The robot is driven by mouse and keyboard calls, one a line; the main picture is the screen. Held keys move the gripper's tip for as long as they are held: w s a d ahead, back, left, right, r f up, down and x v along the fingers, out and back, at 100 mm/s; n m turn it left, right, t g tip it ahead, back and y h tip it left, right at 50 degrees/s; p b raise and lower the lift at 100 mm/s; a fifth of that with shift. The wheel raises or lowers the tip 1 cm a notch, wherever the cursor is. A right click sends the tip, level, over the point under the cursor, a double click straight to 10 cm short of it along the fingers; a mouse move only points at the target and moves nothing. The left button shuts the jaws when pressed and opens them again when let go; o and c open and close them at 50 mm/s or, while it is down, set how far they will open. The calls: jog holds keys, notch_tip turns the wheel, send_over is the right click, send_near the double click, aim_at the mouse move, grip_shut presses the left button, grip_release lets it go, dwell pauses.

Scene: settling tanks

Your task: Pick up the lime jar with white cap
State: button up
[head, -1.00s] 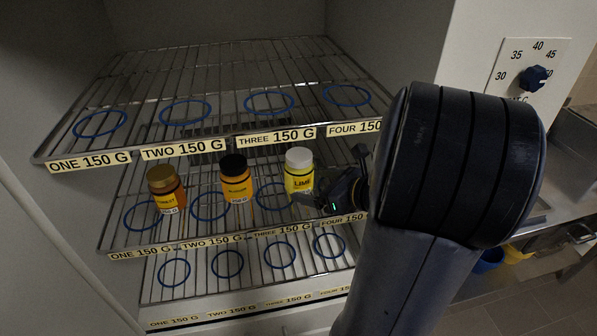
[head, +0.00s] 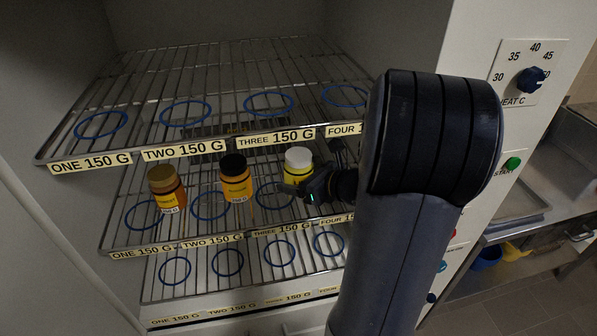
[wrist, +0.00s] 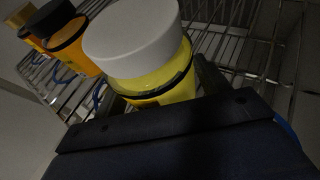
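The lime jar (head: 297,170), yellow with a white cap, stands upright on the middle shelf, at the right of a row of jars. Its label is mostly hidden by my gripper in the head view. My gripper (head: 312,188) is at the jar's right front side, low on its body. In the wrist view the lime jar (wrist: 165,84) fills the space ahead of my gripper (wrist: 160,92), with a finger showing on each side of it. The fingers look spread around the jar; whether they touch it is hard to see.
The wire upper shelf (head: 225,100) hangs above with empty blue rings. A white panel with a dial (head: 530,80) stands right.

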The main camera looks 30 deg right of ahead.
jog(key=c, duration=1)
jog(key=shift+r, duration=0.1)
